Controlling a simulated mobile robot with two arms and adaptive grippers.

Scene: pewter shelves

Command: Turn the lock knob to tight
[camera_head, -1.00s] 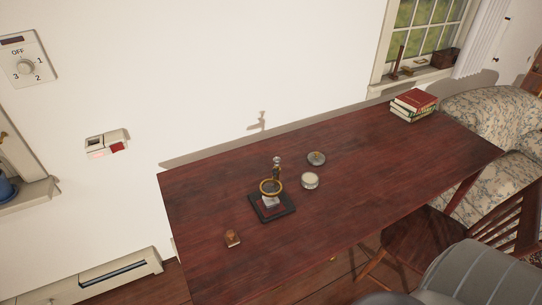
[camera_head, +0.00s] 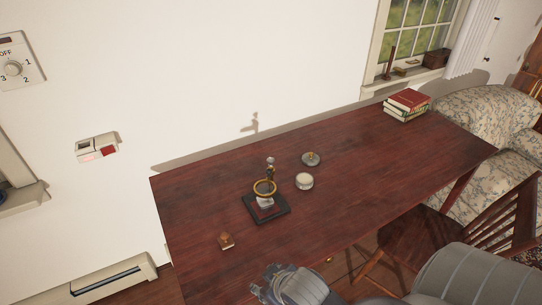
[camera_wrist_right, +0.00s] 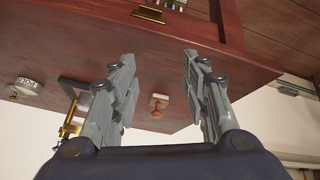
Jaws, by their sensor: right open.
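A small brass stand with a ring (camera_head: 264,188) and an upright post rises from a dark square base (camera_head: 279,213) on the desk. A small pale knob-like top (camera_head: 270,161) shows on the post; I cannot tell which part is the lock knob or how it is set. My right gripper (camera_head: 288,285) is at the desk's near edge, below and apart from the stand. In the right wrist view its two fingers (camera_wrist_right: 159,65) are spread and empty, with the brass part of the stand (camera_wrist_right: 72,128) at the left. My left gripper is not in view.
A white round tin (camera_head: 304,181) and a round metal piece (camera_head: 311,159) are right of the stand. Books (camera_head: 407,105) lie far right. A chair (camera_head: 410,235) stands at the near side.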

